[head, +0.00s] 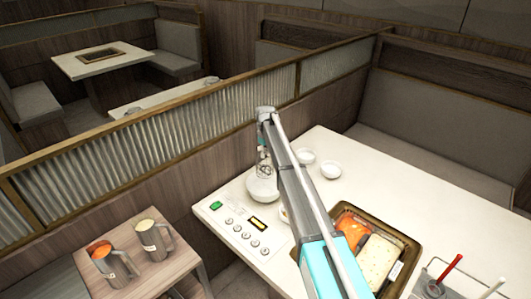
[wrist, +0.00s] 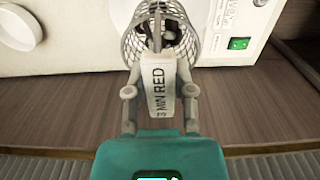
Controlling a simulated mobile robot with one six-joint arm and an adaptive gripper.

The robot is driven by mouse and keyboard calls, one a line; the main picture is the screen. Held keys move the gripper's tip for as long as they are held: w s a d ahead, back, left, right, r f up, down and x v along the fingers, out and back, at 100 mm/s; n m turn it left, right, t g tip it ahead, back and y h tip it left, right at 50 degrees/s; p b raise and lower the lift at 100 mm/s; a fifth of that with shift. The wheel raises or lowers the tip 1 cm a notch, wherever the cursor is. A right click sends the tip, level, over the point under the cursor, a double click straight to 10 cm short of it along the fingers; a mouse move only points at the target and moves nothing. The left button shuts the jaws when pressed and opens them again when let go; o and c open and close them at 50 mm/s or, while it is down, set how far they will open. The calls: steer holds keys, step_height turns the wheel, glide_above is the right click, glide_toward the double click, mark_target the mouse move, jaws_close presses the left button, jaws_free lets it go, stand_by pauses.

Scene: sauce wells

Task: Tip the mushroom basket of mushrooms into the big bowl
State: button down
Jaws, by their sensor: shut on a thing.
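My gripper (wrist: 160,95) is shut on the pale handle of the mushroom basket, which bears the print "3 MIN RED". The basket (wrist: 192,35) is a grey wire mesh cup with dark pieces inside, at the top of the wrist view. In the head view the basket (head: 263,170) hangs below my gripper (head: 264,150) at the table's far left edge. A white round bowl (head: 262,192), which looks like the big bowl, stands just below the basket. I cannot tell whether they touch. My arm hides part of the table beside it.
A food tray (head: 418,248) is at right. Two jugs (head: 116,268) (head: 155,243) stand on a side table. A corrugated partition (head: 240,103) runs behind.

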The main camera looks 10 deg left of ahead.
mark_target(265, 159)
steer(key=shift+f, duration=0.15)
stand_by(0.4)
steer(key=shift+f+b, duration=3.3)
steer(key=shift+b, duration=0.15)
steer(key=shift+w, duration=0.15)
